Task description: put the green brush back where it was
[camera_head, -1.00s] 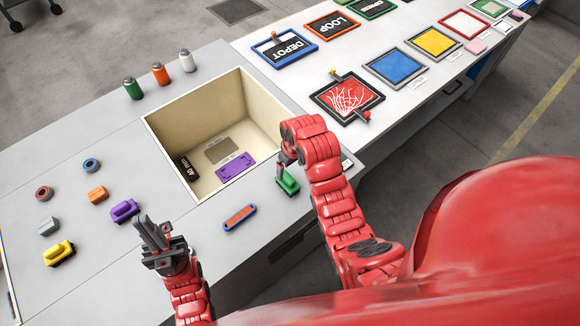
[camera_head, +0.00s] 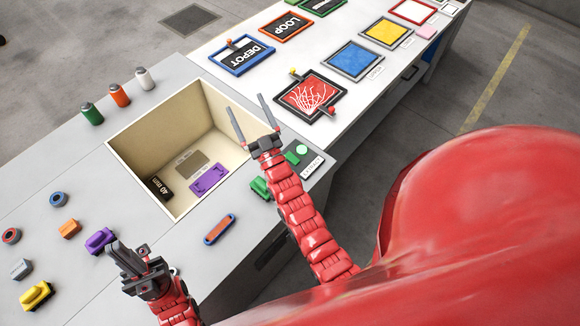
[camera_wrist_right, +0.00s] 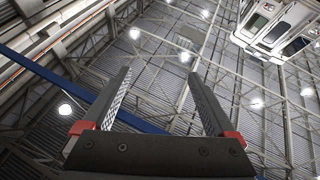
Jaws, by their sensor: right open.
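The green brush (camera_head: 259,187) lies on the grey worktop right of the open bin, partly hidden by my right arm. I take this green block to be the brush. My right gripper (camera_head: 247,104) is open and empty, raised above the bin's right edge, with its fingers pointing up and apart from the brush. In the right wrist view the two spread fingers (camera_wrist_right: 160,98) have nothing between them, with only the ceiling beyond. My left gripper (camera_head: 130,248) is over the front of the worktop near a purple block (camera_head: 100,241). Its finger gap is unclear.
The cream-walled bin (camera_head: 125,151) holds a purple piece (camera_head: 209,179). A blue-orange bar (camera_head: 220,229) lies in front of it. A dark panel with a green button (camera_head: 302,149) is beside my right arm. Yellow (camera_head: 37,296) and orange (camera_head: 69,229) blocks lie at left.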

